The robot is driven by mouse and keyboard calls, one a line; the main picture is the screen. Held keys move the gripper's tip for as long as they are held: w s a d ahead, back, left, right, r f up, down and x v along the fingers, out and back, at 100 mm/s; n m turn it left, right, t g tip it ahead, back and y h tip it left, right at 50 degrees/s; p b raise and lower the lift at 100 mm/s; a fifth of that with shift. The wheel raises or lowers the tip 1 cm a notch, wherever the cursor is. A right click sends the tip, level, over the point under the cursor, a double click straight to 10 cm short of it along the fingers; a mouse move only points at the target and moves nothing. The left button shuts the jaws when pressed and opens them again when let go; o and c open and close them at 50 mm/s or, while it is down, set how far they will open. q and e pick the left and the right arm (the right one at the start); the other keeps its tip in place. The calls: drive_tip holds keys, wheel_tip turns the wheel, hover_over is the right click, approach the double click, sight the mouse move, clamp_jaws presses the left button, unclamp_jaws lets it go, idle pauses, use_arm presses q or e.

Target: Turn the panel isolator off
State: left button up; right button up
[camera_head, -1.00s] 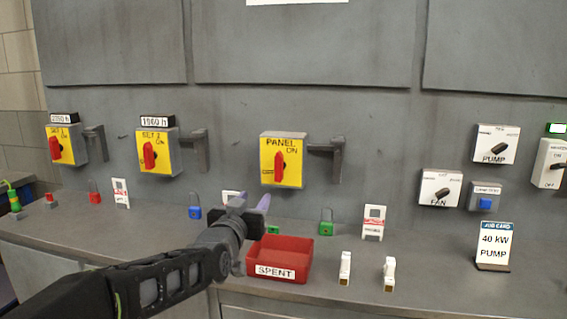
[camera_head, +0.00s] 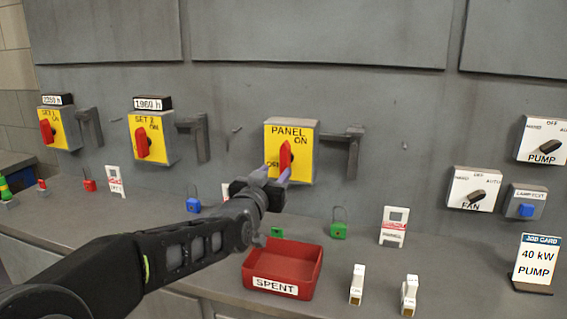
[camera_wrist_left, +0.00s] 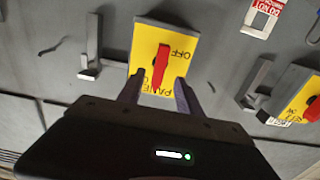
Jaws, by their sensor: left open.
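The panel isolator (camera_head: 304,148) is a yellow-faced box on the grey wall marked PANEL, with ON at the top. Its red handle (camera_head: 286,155) stands about upright, toward ON. My left gripper (camera_head: 277,174) is open, its two fingers just below the handle in the head view. The left wrist view shows the isolator (camera_wrist_left: 183,50) with the red handle (camera_wrist_left: 160,68) between the fingers' lines, its near end close to the fingertips. I cannot tell whether the fingers touch it. My right gripper is not in view.
Yellow isolators SET 1 (camera_head: 62,130) and SET 2 (camera_head: 155,128) are to the left. A grey bracket (camera_head: 352,150) sticks out right of the panel isolator. Below are a red SPENT tray (camera_head: 310,268), padlocks including a green one (camera_head: 338,231), and tags on the bench.

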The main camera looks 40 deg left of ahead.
sight(283, 163)
use_arm(q)
drive_tip(key=p+x, duration=0.1)
drive_tip(key=x, duration=0.6)
drive_tip(key=shift+w+p, duration=0.15)
drive_tip(key=shift+p, duration=0.2)
drive_tip(key=shift+c, duration=0.5)
clamp_jaws()
